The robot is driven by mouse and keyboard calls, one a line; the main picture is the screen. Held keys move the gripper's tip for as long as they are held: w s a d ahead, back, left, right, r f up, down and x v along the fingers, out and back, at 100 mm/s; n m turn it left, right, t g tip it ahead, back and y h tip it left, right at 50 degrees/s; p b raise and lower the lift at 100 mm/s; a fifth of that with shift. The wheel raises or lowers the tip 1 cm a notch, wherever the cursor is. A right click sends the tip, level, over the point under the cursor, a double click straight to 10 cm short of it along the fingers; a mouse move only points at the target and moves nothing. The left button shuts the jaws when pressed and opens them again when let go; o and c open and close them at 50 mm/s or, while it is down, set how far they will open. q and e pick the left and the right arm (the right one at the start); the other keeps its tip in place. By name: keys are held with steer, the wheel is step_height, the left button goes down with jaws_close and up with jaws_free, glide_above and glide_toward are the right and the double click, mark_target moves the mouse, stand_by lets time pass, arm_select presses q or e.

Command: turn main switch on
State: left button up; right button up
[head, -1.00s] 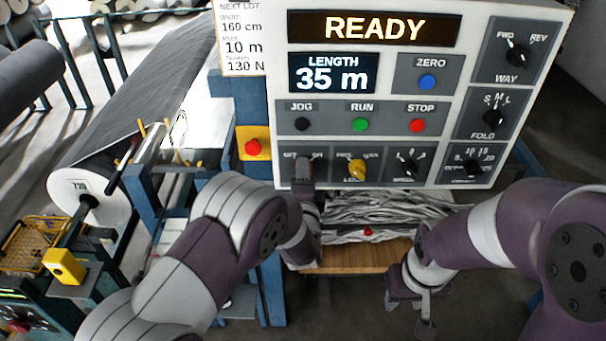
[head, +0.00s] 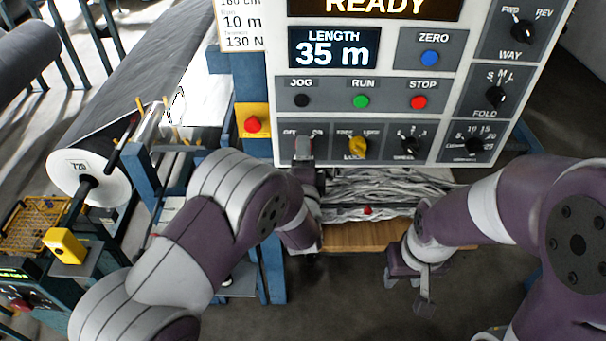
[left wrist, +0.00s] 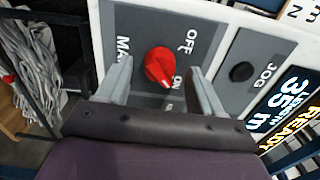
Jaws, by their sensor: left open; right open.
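The main switch (left wrist: 159,66) is a red knob on the grey panel in the left wrist view, with OFF and ON labels beside it. The pale mark on its tip points toward ON. My left gripper (left wrist: 163,85) is open, with one finger on each side of the knob and visible gaps between. In the head view my left gripper (head: 304,150) is at the panel's lower left and covers the switch. My right gripper (head: 408,288) is open and empty below the panel's right part, away from the controls.
A yellow selector (head: 357,148) sits right of the main switch, with JOG, RUN (head: 361,101) and STOP buttons above. A red button on a yellow box (head: 253,124) is left of the panel. A fabric roll (head: 100,150) stands at left.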

arm_select(q)
steer(key=s+b, duration=0.2)
steer(key=s, duration=0.9)
steer(key=shift+b, duration=0.3)
